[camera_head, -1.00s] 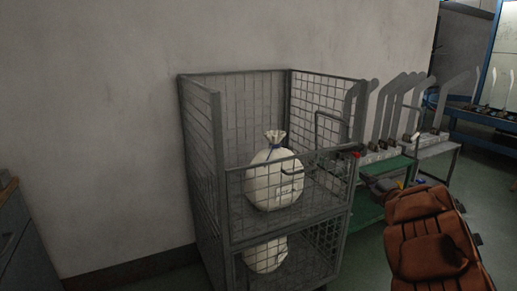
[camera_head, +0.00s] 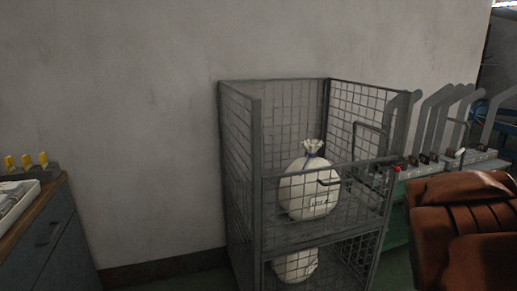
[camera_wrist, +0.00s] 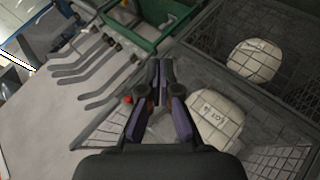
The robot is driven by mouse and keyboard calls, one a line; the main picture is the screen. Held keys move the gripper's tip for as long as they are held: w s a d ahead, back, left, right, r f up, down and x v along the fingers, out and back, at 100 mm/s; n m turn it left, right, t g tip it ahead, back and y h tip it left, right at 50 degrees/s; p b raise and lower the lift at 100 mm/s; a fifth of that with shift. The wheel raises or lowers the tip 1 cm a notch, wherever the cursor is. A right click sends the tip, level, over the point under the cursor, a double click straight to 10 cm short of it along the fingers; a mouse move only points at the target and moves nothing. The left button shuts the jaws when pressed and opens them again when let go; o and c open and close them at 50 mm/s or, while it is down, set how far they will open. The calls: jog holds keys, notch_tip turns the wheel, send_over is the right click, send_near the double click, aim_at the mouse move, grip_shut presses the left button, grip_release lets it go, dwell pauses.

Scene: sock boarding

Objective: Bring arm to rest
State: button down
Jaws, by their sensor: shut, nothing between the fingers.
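My gripper (camera_wrist: 158,72) shows in the wrist view with its two dark fingers together and nothing between them. It is apart from the sacks, with the wire mesh cage beyond it. My gripper is not visible in the head view. The arm's own pose is mostly out of view.
A grey wire mesh cage (camera_head: 257,150) stands against the wall with a white tied sack (camera_head: 308,190) on its upper level and another sack (camera_head: 295,265) below. A brown padded seat (camera_head: 465,225) is at right. Grey boarding forms (camera_head: 432,120) stand behind. A grey cabinet (camera_head: 45,245) is at left.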

jog(key=s+a+f+m+g+y, duration=0.1)
jog(key=s+a+f+g+y, duration=0.15)
jog(key=s+a, duration=0.75)
jog(key=s+a+f+m+g+y, duration=0.2)
jog(key=s+a+f+g, duration=0.15)
jog(key=s+a, duration=0.65)
jog(key=s+a+f+m+g+y, duration=0.15)
jog(key=s+a+g, duration=0.4)
jog(key=s, duration=0.75)
notch_tip(320, 180, up, 24)
jog(key=s+a+t+p, duration=0.1)
jog(key=t+p, duration=0.1)
jog(key=p, duration=2.1)
jog(key=shift+s+r+y+p, duration=0.15)
jog(key=shift+s+y+p, duration=0.15)
jog(key=shift+y, duration=0.1)
jog(key=shift+n, duration=0.25)
